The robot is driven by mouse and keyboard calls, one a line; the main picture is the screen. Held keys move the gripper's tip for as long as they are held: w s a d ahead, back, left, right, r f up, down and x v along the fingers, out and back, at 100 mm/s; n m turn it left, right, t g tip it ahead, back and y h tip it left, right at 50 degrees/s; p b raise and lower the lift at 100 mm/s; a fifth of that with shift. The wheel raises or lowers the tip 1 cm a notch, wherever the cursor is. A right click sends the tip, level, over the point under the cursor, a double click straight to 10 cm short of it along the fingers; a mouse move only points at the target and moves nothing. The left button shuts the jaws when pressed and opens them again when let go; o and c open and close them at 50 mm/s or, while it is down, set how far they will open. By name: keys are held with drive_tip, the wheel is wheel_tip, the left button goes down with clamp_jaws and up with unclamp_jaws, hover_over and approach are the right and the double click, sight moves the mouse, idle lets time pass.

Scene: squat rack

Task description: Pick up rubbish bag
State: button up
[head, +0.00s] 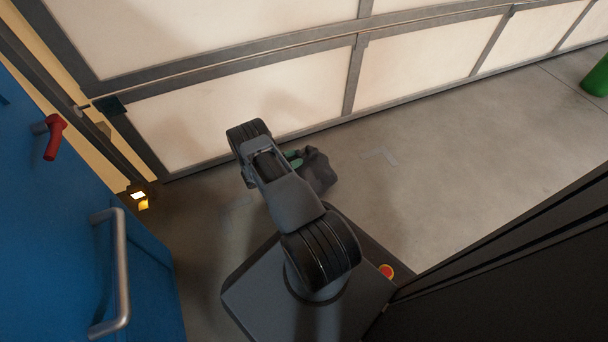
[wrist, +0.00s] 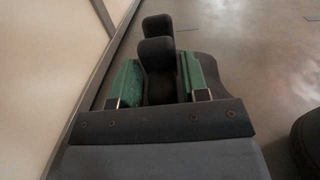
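The rubbish bag (head: 319,172) is a dark grey, lumpy shape low by the floor near the white panelled wall in the head view. I cannot tell whether these are bag or gripper parts. A dark mass that looks like the bag (wrist: 213,70) shows beside the right finger. Whether the fingers grip it is not clear.
The white panelled wall (head: 235,110) runs close behind the bag. A blue cabinet (head: 60,230) with a metal handle stands at left. A dark panel (head: 510,270) is at lower right. Grey floor (head: 450,140) is clear to the right, up to a green object (head: 597,77).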

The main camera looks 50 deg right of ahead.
clamp_jaws()
idle(1.0)
